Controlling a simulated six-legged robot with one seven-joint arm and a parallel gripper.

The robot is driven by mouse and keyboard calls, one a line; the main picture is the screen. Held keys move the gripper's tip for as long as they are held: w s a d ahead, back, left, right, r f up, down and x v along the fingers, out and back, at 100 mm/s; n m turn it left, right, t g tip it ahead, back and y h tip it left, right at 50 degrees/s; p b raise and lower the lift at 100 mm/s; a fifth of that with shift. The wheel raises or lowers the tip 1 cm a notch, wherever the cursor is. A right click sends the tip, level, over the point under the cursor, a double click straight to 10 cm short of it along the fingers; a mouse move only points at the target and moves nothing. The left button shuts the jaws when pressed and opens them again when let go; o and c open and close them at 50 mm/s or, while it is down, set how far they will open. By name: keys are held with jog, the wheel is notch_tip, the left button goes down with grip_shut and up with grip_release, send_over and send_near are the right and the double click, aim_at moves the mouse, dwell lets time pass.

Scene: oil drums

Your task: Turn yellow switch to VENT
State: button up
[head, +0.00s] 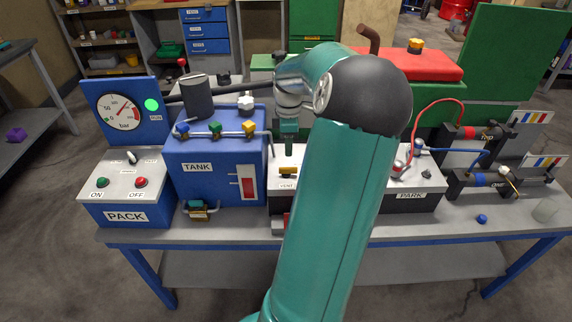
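A yellow switch (289,172) sits on the grey-topped control box (269,187) in the middle of the bench. A label reading VENT (287,186) is just in front of it. My gripper (288,150) points down just behind and above the yellow switch in the picture. It looks narrow, and I cannot see a gap between its fingers or whether it touches anything. My teal arm hides the middle of the box and any labels there.
The blue TANK box (197,168) with blue, green and yellow valves stands close to the left.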

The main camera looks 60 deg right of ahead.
aim_at(288, 168)
notch_tip(288, 168, down, 9)
dwell(0.3)
grip_shut()
